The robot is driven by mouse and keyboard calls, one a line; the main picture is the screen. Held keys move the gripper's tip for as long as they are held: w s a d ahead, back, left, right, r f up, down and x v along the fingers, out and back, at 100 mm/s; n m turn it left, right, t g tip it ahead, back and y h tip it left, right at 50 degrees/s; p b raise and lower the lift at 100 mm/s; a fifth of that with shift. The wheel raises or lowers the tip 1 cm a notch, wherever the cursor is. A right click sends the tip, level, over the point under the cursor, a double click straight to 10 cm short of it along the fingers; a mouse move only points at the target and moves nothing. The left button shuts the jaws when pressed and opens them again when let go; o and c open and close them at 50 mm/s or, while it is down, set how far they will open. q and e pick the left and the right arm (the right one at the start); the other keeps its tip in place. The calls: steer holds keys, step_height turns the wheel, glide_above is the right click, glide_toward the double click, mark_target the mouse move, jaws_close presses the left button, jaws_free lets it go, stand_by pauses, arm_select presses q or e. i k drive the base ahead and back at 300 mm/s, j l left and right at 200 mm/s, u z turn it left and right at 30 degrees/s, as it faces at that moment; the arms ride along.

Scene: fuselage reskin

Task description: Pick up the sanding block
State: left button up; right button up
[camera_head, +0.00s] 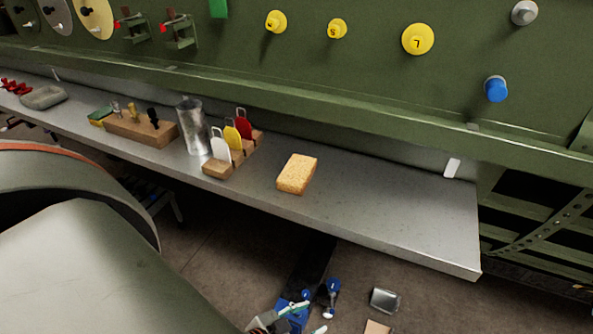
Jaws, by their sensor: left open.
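A tan, speckled rectangular block (297,174), which looks like the sanding block, lies flat on the grey metal shelf (400,215). It sits right of the slotted wooden holder and apart from it, with nothing on top. My right gripper is not in view.
Left of the block stand a wooden holder (217,170) with coloured scrapers, a metal cup (191,126) and a wooden tool rack (150,133). The shelf right of the block is clear. A green panel with yellow knobs (418,39) rises behind.

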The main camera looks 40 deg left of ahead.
mark_target(295, 176)
steer(key=l+u, duration=1.05)
steer(key=l, duration=0.15)
